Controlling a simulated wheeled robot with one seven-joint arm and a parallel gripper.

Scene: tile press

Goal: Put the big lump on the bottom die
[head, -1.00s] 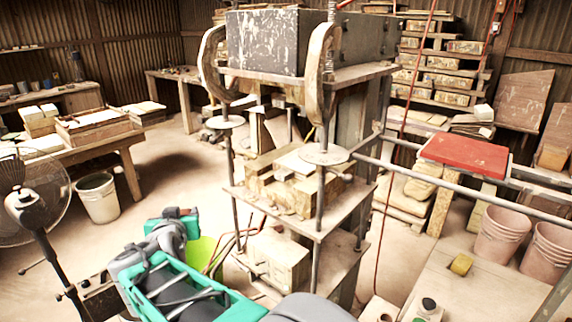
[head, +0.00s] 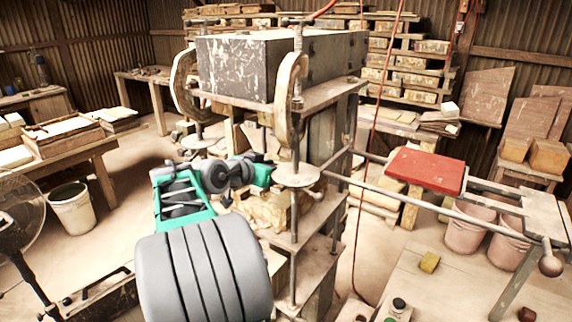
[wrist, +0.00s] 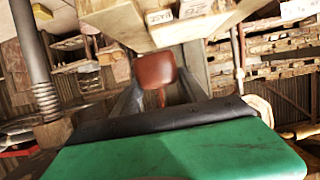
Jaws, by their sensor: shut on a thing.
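My gripper (head: 262,176) is inside the press, between its near posts in the head view. In the wrist view my gripper (wrist: 153,98) is shut on a reddish-brown lump (wrist: 155,70), held between its dark fingers. The lump cannot be made out in the head view. The pale, worn bottom die (head: 266,212) sits on the press's lower plate, just below the gripper.
The press's near post (head: 295,215) stands just right of my gripper, and a heavy scuffed block (head: 237,68) sits above. A red panel (head: 427,170) lies on rails at right. A small yellow piece (head: 429,262) lies on the front table.

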